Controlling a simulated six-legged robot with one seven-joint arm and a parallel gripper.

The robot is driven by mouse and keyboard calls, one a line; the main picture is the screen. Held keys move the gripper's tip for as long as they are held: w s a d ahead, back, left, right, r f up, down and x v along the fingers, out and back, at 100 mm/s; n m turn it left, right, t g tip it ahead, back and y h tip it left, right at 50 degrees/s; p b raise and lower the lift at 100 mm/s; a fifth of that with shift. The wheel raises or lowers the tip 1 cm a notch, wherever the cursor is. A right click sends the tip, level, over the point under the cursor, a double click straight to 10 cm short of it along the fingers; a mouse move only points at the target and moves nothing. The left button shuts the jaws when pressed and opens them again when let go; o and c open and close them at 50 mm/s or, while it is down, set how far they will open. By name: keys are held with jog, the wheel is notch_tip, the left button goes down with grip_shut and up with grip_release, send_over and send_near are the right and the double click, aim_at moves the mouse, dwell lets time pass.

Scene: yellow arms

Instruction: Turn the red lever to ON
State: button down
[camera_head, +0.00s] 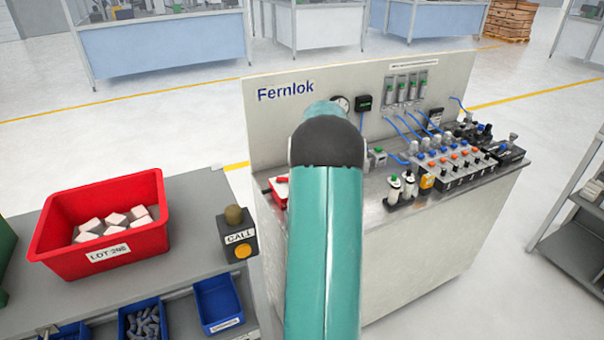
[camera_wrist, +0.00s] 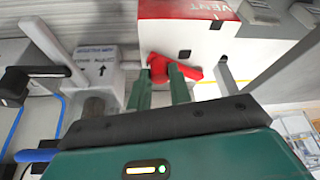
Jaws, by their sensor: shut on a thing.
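The red lever (camera_wrist: 158,62) shows in the wrist view, against a white box (camera_wrist: 193,37) with a red band lettered VENT. My gripper (camera_wrist: 160,78) has its two green fingers close together at the lever, shut on it. Part of the red lever sticks out to the right of the fingers. The wrist view shows no ON mark that I can read. In the head view a red and white box (camera_head: 279,190) shows at the left end of the bench, partly behind my teal arm. My gripper is hidden there.
A grey valve body with a labelled block (camera_wrist: 98,65) and a black handle (camera_wrist: 35,77) stand left of the fingers. The Fernlok bench (camera_head: 440,235) carries bottles and valves at right. A red LOT bin (camera_head: 105,245) and CALL box (camera_head: 238,235) are on the left table.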

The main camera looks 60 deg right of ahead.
dwell(0.4)
jog(key=c, duration=1.3)
grip_release()
jog(key=v, duration=1.3)
jog(key=shift+s+r, duration=0.1)
jog(key=shift+r, duration=0.25)
jog(key=shift+d, duration=0.1)
jog(key=shift+c, duration=0.3)
